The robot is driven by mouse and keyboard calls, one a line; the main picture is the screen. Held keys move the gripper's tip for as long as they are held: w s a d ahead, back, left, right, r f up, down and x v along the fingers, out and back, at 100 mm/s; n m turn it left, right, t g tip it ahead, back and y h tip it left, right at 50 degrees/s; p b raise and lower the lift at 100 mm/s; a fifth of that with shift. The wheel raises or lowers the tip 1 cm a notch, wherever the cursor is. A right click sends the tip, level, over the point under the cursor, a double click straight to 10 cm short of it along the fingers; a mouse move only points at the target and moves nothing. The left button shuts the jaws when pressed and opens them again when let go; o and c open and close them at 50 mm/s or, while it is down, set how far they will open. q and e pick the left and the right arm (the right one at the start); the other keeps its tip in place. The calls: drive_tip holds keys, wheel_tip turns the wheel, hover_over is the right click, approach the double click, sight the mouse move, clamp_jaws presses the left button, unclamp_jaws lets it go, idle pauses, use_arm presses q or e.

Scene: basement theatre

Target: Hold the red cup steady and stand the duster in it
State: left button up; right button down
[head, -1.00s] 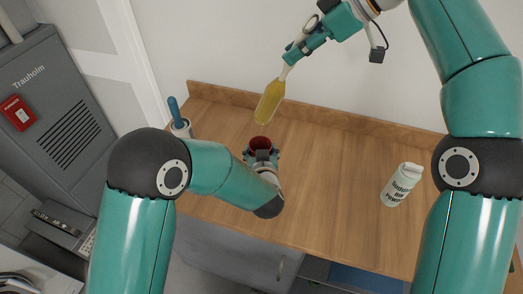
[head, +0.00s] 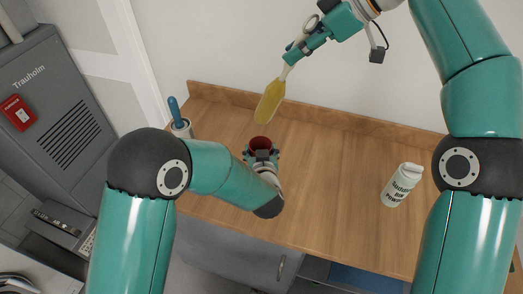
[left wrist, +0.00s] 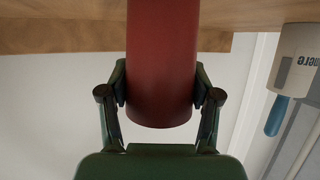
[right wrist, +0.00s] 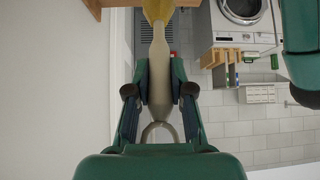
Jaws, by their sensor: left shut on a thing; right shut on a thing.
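The red cup (head: 261,143) stands on the wooden counter (head: 320,180). My left gripper (head: 262,155) is shut on the cup's sides; the left wrist view shows a finger on each side of the red cup (left wrist: 162,65). The duster has a yellow head (head: 269,101) and a pale handle with a loop end. My right gripper (head: 300,48) is shut on the handle (right wrist: 158,85), and the yellow head hangs down, slightly tilted, above the counter. The duster's lower tip is apart from the cup, above it in the head picture.
A white powder bottle (head: 402,184) stands on the counter at right. A pale container (head: 181,128) with a blue-handled tool (head: 174,108) stands at the counter's left end. A grey cabinet (head: 60,100) is at far left. The counter between cup and bottle is clear.

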drive_tip(key=shift+f, duration=0.1)
wheel_tip(320, 180, down, 10)
drive_tip(key=shift+f, duration=0.2)
drive_tip(key=c, duration=0.9)
unclamp_jaws()
drive_tip(key=shift+c, duration=0.2)
use_arm(q)
drive_tip(key=o, duration=1.2)
use_arm(e)
drive_tip(key=v, duration=1.2)
drive_tip(key=shift+w, duration=0.1)
